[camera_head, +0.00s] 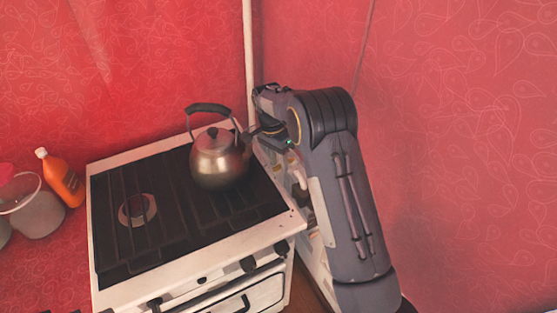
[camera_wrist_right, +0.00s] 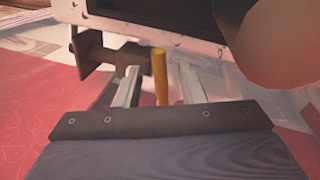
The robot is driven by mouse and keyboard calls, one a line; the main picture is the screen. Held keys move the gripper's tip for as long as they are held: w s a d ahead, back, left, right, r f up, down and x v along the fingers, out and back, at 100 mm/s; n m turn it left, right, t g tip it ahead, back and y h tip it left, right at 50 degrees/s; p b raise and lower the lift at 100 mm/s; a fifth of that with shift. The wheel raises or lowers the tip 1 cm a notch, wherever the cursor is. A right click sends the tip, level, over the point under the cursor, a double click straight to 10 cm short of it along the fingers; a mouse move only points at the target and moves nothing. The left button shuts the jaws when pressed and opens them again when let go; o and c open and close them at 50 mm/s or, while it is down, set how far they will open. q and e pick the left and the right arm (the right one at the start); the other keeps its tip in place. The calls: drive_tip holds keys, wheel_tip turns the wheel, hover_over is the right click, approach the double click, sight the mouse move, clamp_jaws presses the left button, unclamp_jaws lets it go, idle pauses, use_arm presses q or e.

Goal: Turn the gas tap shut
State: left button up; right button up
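The gas tap's yellow handle (camera_wrist_right: 160,75) stands upright between the two fingers of my right gripper (camera_wrist_right: 158,88) in the right wrist view. The fingers are apart, with a gap on each side of the handle. A dark brown fitting (camera_wrist_right: 98,52) lies just left of it. In the head view my right gripper (camera_head: 258,131) is low behind the right side of the stove, near the white pipe (camera_head: 249,60). Its fingers are mostly hidden there, and the tap cannot be made out. My left gripper is not in view.
A metal kettle (camera_head: 219,160) stands on the white stove (camera_head: 190,258), close to my right arm. An orange bottle (camera_head: 63,178) and a pale container (camera_head: 35,212) stand left of the stove. Red patterned walls meet behind it.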

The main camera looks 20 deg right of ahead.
wheel_tip(320, 180, up, 8)
drive_tip(key=w, duration=0.1)
drive_tip(key=shift+w+a+f+b, duration=0.15)
drive_tip(key=shift+w+a+b, duration=0.1)
drive_tip(key=shift+b, duration=0.1)
